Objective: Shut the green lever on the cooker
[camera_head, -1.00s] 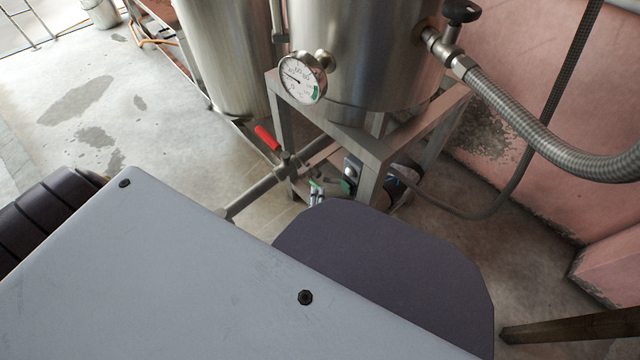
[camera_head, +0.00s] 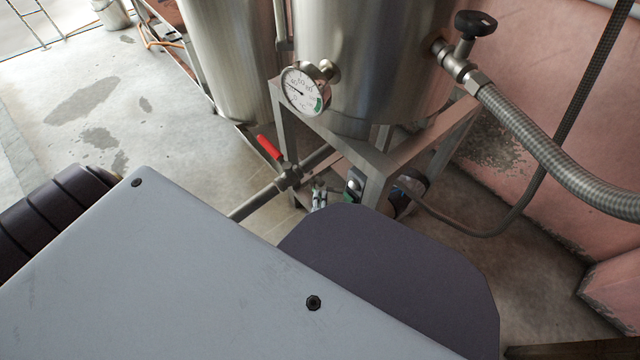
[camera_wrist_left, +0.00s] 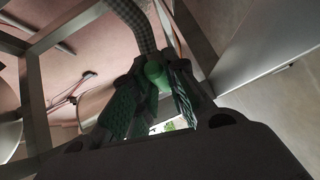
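In the left wrist view the rounded end of the green lever (camera_wrist_left: 155,73) lies between the two green-padded fingers of my left gripper (camera_wrist_left: 157,82). The fingers stand apart on either side of it; I cannot tell whether they press on it. In the head view my left gripper (camera_head: 319,196) is small and partly hidden, low beside the stand of the steel cooker (camera_head: 375,60). The green lever cannot be made out clearly there. My right gripper is out of view.
A red-handled valve (camera_head: 270,148) sits on the pipe just left of the gripper. A braided hose (camera_head: 545,150) runs along the pink wall. A dial gauge (camera_head: 303,90) faces me.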

